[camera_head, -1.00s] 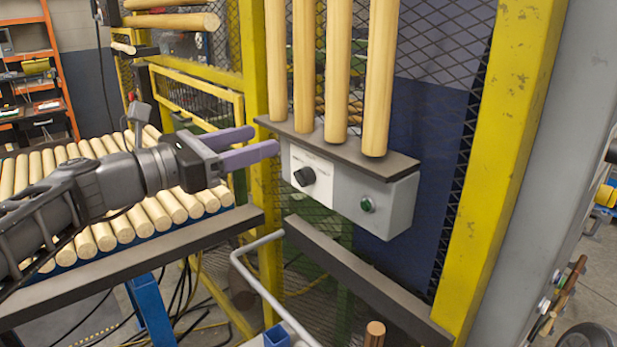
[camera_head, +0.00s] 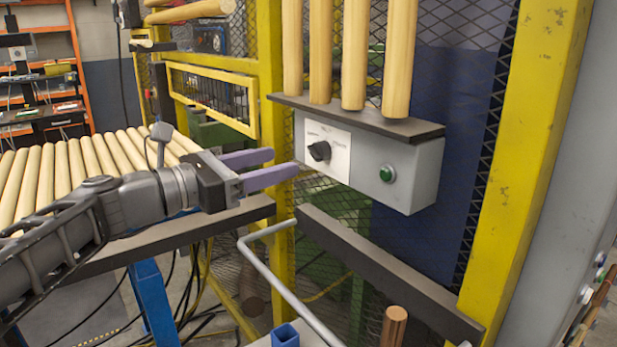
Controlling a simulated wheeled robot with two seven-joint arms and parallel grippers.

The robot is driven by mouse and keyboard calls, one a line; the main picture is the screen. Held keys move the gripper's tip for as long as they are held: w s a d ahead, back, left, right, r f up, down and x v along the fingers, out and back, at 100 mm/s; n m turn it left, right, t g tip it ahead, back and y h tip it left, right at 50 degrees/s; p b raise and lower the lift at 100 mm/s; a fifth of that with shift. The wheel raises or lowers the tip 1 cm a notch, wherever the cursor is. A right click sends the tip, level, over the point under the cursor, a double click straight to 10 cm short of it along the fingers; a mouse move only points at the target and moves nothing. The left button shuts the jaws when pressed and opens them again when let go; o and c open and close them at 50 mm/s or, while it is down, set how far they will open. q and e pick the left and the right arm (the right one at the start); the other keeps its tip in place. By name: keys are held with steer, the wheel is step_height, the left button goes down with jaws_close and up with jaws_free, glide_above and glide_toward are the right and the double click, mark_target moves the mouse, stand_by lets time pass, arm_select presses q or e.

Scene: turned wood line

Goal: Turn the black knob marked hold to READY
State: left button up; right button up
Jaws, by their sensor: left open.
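The black knob (camera_head: 319,151) sits on a white label plate (camera_head: 338,143) on the front of a grey control box (camera_head: 409,164). The lettering on the plate is too small to read. A green button (camera_head: 387,173) is to the right of the knob on the same face. My left gripper (camera_head: 286,164) is open, its two purple fingers spread and pointing right. Its fingertips are just left of the box and the knob, apart from the knob, with nothing between them. My right gripper does not show.
Upright wooden rods (camera_head: 355,50) stand on the dark ledge (camera_head: 365,118) over the box. A yellow post (camera_head: 520,170) rises to the right. A dark rail (camera_head: 385,270) and a bent grey bar (camera_head: 285,290) lie below. Wooden rods lie on a rack (camera_head: 160,240) at left.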

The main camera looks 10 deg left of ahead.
mark_target(318, 152)
arm_select(q)
steer(key=shift+f, duration=0.2)
steer(key=p+x, duration=0.1)
steer(key=x, duration=0.6)
steer(key=shift+w+d, duration=0.25)
steer(key=shift+w, duration=0.05)
steer(key=shift+c, duration=0.4)
jaws_close()
